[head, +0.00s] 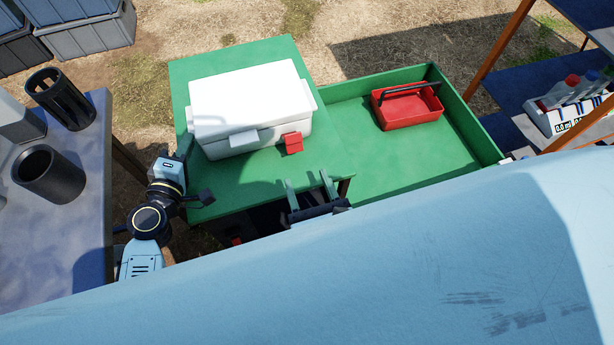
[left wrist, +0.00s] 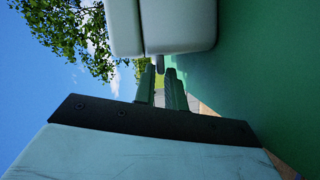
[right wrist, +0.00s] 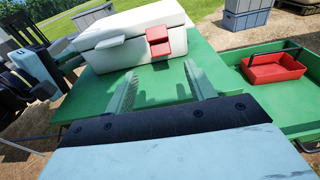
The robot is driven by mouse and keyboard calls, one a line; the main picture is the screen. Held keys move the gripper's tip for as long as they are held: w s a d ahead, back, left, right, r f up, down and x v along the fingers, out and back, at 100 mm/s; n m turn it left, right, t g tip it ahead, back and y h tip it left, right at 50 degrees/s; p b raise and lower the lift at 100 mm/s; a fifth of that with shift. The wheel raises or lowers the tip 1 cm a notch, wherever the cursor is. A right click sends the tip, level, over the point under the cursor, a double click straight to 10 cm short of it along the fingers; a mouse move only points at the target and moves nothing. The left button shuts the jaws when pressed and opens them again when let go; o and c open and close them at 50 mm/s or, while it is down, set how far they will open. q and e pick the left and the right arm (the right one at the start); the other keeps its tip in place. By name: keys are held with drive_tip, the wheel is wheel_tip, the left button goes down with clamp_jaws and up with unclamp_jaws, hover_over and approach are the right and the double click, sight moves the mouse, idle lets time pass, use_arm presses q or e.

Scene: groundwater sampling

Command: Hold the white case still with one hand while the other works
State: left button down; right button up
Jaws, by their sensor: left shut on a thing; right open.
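A red tray with a dark handle (head: 408,106) lies in the green walled bed (head: 360,165) to the right. Dark cylinders (head: 50,174) stand on a grey table at left. Grey crates (head: 90,40) stand at back left.

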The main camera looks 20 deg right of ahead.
sight(294, 147)
drive_tip(key=shift+t, duration=0.7)
drive_tip(key=w, duration=0.4)
drive_tip(key=w+f, duration=0.1)
drive_tip(key=w, duration=0.7)
drive_tip(key=shift+d+f, duration=0.2)
drive_tip(key=c, duration=1)
drive_tip(key=shift+r+g, duration=0.15)
drive_tip(key=shift+g, duration=0.65)
